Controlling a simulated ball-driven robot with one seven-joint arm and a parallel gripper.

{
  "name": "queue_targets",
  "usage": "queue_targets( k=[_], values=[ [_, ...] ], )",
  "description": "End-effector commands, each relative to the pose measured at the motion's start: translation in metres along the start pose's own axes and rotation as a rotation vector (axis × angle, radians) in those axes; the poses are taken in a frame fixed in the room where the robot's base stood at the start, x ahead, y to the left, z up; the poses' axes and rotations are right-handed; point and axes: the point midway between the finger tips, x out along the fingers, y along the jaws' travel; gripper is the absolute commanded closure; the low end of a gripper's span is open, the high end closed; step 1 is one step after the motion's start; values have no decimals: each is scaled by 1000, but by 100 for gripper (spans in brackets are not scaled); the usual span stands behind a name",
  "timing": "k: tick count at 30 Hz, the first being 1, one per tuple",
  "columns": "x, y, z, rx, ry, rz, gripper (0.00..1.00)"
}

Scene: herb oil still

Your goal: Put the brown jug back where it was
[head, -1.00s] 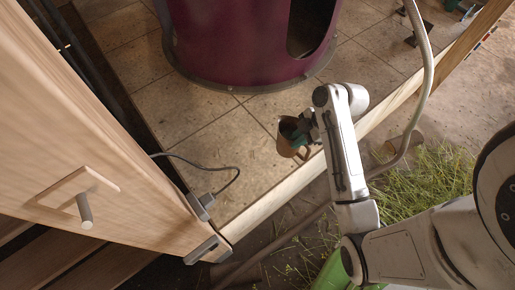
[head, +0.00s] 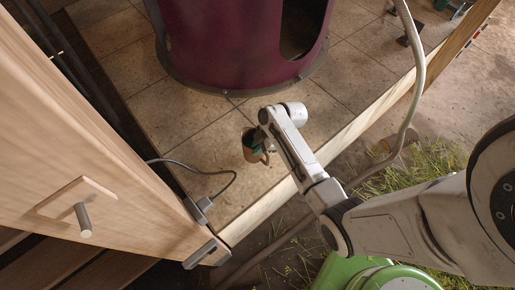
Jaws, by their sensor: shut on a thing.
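The brown jug (head: 250,146) is in the head view, near the middle, over the tiled platform in front of the purple still. My gripper (head: 259,142) is shut on the jug at its right side. My arm's last links hide part of the gripper and the jug's right side. I cannot tell whether the jug's base touches the tiles.
The large purple still (head: 235,50) stands behind the jug. A wooden door (head: 95,130) with a peg handle is at left. A grey cable with a plug (head: 203,208) lies on the tiles. A wooden edge (head: 255,220) borders the platform. Cut grass (head: 425,165) lies right.

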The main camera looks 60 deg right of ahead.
Motion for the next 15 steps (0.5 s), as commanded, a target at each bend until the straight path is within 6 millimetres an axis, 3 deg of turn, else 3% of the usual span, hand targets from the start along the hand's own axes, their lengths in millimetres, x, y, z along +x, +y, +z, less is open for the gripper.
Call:
queue_targets(
  k=[14, 15],
  values=[
    [11, 0, 6, -1, 1, 3, 100],
    [12, -1, 6, 0, 0, 1, 87]
  ],
)
